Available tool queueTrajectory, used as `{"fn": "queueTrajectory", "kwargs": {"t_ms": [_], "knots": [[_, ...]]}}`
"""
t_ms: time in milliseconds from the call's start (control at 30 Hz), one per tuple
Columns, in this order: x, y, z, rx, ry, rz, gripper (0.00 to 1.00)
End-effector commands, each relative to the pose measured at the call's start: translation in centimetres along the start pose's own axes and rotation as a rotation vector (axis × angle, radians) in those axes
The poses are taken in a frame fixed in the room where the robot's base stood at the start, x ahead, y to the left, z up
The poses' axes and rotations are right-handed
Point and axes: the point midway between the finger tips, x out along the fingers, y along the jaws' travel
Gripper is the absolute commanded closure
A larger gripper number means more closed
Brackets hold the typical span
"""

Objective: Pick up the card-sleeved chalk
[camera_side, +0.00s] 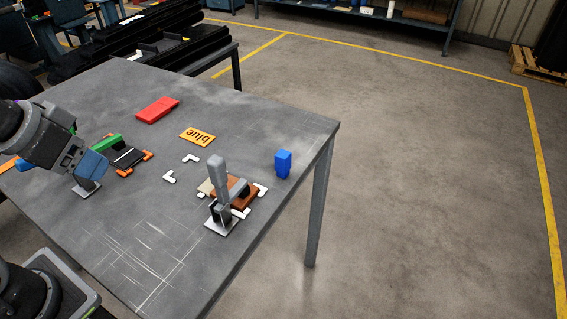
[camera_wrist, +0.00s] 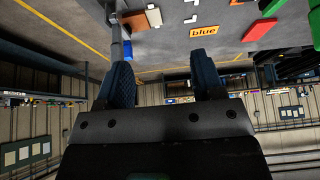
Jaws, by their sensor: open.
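I cannot tell any thing in view for certain as a card-sleeved chalk. My gripper (camera_side: 92,164) is at the left of the table in the side view, tilted, with blue fingers. In the wrist view my gripper (camera_wrist: 161,58) has its two fingers apart with nothing between them. A blue upright block (camera_side: 283,163) stands alone near the table's right edge.
A lever press (camera_side: 218,175) stands over a brown block (camera_side: 240,194), with white corner brackets (camera_side: 170,177) nearby. A black plate (camera_side: 128,158) with orange corners and a green block (camera_side: 107,143) lie near my gripper. The scratched front of the table (camera_side: 140,255) is clear.

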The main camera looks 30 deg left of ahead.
Motion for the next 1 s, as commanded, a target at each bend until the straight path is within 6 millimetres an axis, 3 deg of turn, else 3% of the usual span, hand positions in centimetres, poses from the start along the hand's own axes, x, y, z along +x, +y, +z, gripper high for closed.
{"fn": "queueTrajectory", "kwargs": {"t_ms": [167,267,567,767,1000], "knots": [[-0.1,0.1,-0.5,0.017,-0.005,0.002,0.38],[-0.4,0.4,-2.3,0.077,-0.028,0.009,0.38],[0.5,3.0,-12.6,0.471,-0.147,0.068,0.38],[3.8,5.9,-18.9,0.751,-0.222,0.129,0.38],[10.1,10.3,-24.2,1.086,-0.303,0.222,0.38]]}}
